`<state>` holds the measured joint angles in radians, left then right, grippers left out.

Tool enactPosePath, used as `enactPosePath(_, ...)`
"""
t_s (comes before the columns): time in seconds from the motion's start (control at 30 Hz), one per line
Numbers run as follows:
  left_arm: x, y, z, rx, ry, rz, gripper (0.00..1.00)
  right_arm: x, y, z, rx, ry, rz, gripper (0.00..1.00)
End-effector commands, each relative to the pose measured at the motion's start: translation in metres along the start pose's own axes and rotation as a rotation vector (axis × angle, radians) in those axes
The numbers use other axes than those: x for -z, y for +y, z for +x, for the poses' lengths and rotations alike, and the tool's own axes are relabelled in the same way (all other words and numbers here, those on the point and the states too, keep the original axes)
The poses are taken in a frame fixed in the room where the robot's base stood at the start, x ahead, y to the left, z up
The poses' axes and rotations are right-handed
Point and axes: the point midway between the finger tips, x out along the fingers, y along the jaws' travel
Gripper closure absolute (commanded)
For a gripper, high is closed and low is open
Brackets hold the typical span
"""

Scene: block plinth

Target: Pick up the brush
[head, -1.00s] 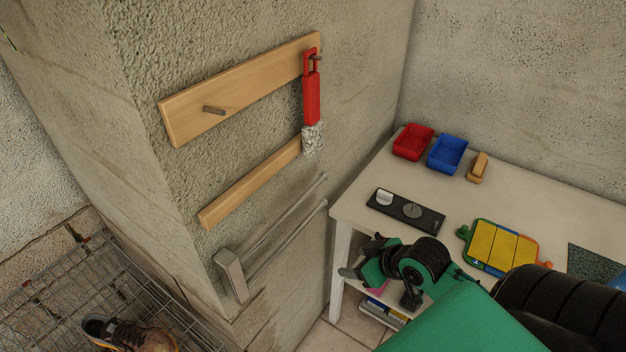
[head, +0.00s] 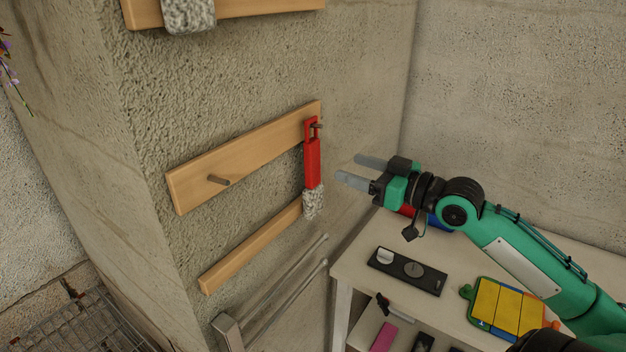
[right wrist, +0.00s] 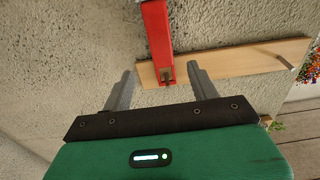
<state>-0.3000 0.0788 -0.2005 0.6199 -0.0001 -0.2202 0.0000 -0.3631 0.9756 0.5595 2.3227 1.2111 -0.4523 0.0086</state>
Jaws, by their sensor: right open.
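The brush has a red handle (head: 312,160) and shaggy grey-white bristles (head: 313,202). It hangs bristles down from a peg at the right end of a wooden board (head: 230,158) on the wall. My right gripper (head: 356,168) is open and empty, just right of the brush in the head view, with its fingers pointing toward the wall. In the right wrist view, the handle's looped end (right wrist: 160,40) shows between and beyond the two spread fingers, apart from them. The bristles are outside that view. My left gripper is not in view.
A second wooden strip (head: 250,245) sits below, with metal rails (head: 290,285) under it. Another bristly item (head: 190,14) is at the top. The white table (head: 360,258) holds a dark panel (head: 406,270) and a yellow-panelled toy (head: 507,306). My arm partly hides the bins.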

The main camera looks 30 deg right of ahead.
Motion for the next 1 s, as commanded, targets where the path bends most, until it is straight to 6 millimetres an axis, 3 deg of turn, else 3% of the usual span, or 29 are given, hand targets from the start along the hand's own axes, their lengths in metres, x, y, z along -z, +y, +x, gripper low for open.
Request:
enactPosePath(0.5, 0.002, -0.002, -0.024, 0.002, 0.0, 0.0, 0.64, 0.002, 0.001, 0.047, -0.002, 0.002, 0.001, 0.4)
enactPosePath(0.77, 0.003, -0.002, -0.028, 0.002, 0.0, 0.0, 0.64, 0.0, 0.0, 0.057, -0.001, -0.001, 0.001, 0.4)
enactPosePath(1.0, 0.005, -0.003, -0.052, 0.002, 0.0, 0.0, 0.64, 0.003, -0.002, 0.081, -0.001, 0.001, 0.005, 0.4)
